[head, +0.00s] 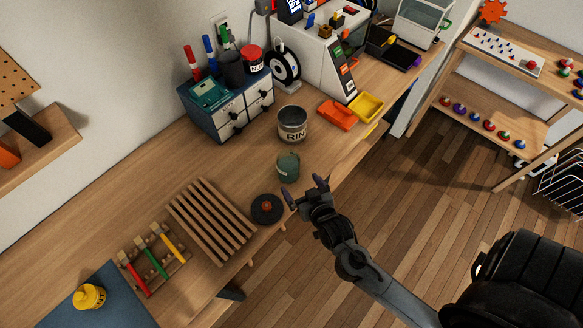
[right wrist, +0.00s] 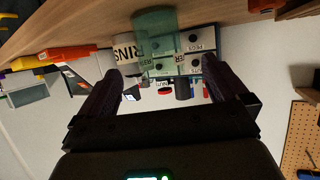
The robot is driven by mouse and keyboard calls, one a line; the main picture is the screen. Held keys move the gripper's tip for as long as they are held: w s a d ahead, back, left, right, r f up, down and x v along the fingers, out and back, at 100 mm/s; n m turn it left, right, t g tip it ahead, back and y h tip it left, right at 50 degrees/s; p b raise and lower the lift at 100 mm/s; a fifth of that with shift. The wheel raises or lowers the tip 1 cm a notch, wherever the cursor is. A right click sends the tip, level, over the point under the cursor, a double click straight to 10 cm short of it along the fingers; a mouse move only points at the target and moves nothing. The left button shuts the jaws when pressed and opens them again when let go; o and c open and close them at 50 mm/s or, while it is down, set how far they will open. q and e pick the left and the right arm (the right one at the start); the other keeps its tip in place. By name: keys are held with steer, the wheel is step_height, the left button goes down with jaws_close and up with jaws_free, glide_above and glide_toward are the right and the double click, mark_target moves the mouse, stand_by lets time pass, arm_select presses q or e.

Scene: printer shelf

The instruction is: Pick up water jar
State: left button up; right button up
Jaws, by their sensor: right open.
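The water jar appears to be the greenish, see-through jar (head: 288,167), standing upright on the wooden workbench near its front edge. It also shows in the right wrist view (right wrist: 155,38), which looks upside down, ahead of the fingertips and roughly between them. My right gripper (head: 304,189) is open and empty, just in front of the jar and toward the bench edge. Its two dark fingers (right wrist: 164,72) are spread apart in the right wrist view. They do not appear to touch the jar. My left gripper is not in view.
A metal tin marked "RIN" (head: 292,124) stands close behind the jar. A dark disc with an orange knob (head: 266,208) and a slatted wooden rack (head: 212,221) lie to the left. Orange (head: 337,115) and yellow (head: 367,107) trays and a drawer box (head: 228,103) are farther back.

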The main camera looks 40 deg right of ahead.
mark_target(293, 174)
steer(key=shift+w+f, duration=0.2)
steer(key=shift+f, duration=0.2)
steer(key=x, duration=0.3)
steer(key=shift+w+d+r, duration=0.15)
steer(key=shift+w+d, duration=0.05)
steer(key=shift+w, duration=0.25)
steer(key=shift+b+x, duration=0.3)
steer(key=shift+x, duration=3.1)
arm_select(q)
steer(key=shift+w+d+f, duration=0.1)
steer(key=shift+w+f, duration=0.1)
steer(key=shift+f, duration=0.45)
arm_select(e)
steer(key=shift+s+d, duration=0.15)
steer(key=shift+c, duration=0.8)
steer(key=c, duration=1)
steer(key=shift+c, duration=0.2)
